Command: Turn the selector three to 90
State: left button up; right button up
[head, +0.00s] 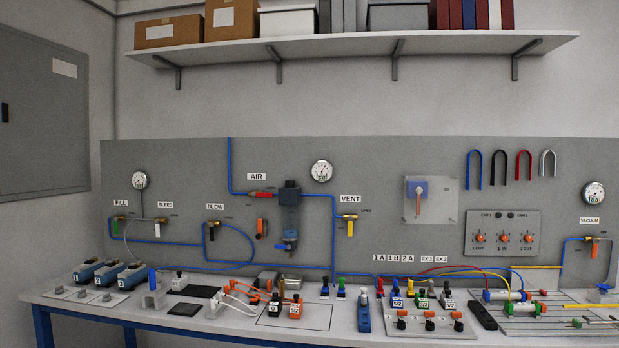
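No part marked as selector three can be read for certain. Neither of my grippers shows in the head view.
Several blue-and-black devices (132,276) stand behind the left plate. Orange-and-black blocks (295,307), valve blocks (422,300) and cylinders (500,295) crowd the bench (190,324). Blue hoses (285,269) run along the back panel. A loaded shelf (350,46) hangs above.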

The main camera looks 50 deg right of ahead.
aim_at(458, 326)
jog(key=z, duration=1.8)
